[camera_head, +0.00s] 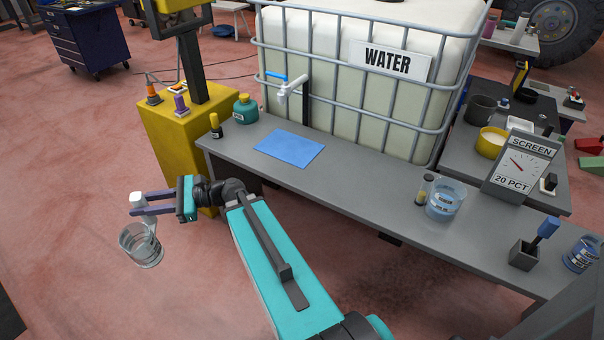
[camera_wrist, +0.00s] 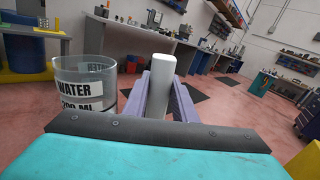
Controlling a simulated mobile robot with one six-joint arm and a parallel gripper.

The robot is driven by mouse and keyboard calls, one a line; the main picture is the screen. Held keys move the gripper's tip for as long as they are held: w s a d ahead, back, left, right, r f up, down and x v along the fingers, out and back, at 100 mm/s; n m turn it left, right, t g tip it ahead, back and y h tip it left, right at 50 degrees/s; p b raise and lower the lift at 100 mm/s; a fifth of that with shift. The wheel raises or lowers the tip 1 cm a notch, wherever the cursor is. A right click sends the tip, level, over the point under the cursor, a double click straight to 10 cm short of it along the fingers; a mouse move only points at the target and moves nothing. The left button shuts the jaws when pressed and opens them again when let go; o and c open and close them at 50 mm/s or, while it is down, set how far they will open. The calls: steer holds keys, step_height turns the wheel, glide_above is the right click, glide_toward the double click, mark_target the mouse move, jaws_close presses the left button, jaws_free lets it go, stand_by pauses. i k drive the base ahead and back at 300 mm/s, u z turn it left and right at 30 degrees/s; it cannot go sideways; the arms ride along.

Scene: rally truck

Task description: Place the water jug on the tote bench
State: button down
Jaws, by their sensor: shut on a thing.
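The water jug (camera_head: 140,250) is a clear cup with a white handle; in the wrist view (camera_wrist: 84,80) its label reads WATER and a number in ML. My gripper (camera_head: 143,204) is shut on the white handle (camera_wrist: 160,85), which stands between the purple fingers. The jug hangs beside the fingers, over the red floor, left of the bench and apart from it. I see no clear liquid in it. The grey tote bench (camera_head: 352,177) runs in front of the caged WATER tank, with a blue mat (camera_head: 289,148) lying under the tap (camera_head: 292,87).
A yellow pedestal (camera_head: 170,140) stands at the bench's left end. A yellow-capped bottle (camera_head: 216,126) and a green jar (camera_head: 246,109) stand at its back left. A jug of blue liquid (camera_head: 446,203) and a dial screen (camera_head: 518,167) are to the right. The bench around the mat is clear.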

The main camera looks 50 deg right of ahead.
mark_target(355, 174)
steer(key=z, duration=0.1)
steer(key=i, duration=0.95)
steer(key=z, duration=1.25)
